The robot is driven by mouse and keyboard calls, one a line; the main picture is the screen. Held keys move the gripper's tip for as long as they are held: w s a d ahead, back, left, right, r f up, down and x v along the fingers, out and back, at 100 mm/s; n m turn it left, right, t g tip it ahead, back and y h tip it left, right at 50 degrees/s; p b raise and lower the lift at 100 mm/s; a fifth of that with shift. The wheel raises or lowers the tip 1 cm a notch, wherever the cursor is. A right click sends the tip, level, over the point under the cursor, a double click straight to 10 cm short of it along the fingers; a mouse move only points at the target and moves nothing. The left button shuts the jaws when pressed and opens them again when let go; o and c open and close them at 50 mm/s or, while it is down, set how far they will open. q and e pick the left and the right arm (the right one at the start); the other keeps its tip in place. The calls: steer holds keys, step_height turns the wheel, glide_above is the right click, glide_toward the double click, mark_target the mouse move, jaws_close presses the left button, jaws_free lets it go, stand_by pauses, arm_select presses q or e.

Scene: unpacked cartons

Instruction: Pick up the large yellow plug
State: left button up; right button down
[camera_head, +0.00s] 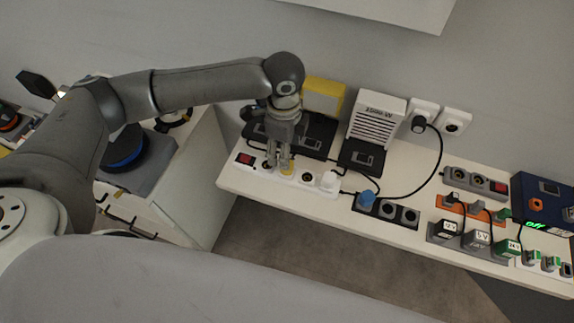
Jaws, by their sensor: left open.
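A white power strip (314,186) lies along the front of the white shelf, with a red switch (245,159) at its left end. A small yellow piece (289,169), which looks like the yellow plug, shows on the strip at the fingertips of my left gripper (278,162). The gripper points down over the strip and is open. The fingers partly hide the yellow piece, and I cannot tell whether they touch it. My right gripper is not in view.
A yellow box (322,96) and a white vented unit (376,120) stand behind. A black cable (438,160) loops over the shelf. More strips and adapters (476,237) fill the right end.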

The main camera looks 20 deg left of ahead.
arm_select(q)
step_height(320, 180, down, 2)
steer(key=shift+f, duration=0.1)
steer(key=shift+d+f+p, duration=0.1)
steer(key=shift+f+p, duration=0.3)
steer(key=shift+f, duration=0.2)
steer(key=f, duration=0.4)
steer(key=shift+d+f+p, duration=0.1)
steer(key=shift+d+p, duration=0.1)
steer(key=shift+p, duration=0.2)
steer(key=shift+c, duration=0.3)
steer(key=c, duration=1.1)
steer(key=shift+c, duration=0.3)
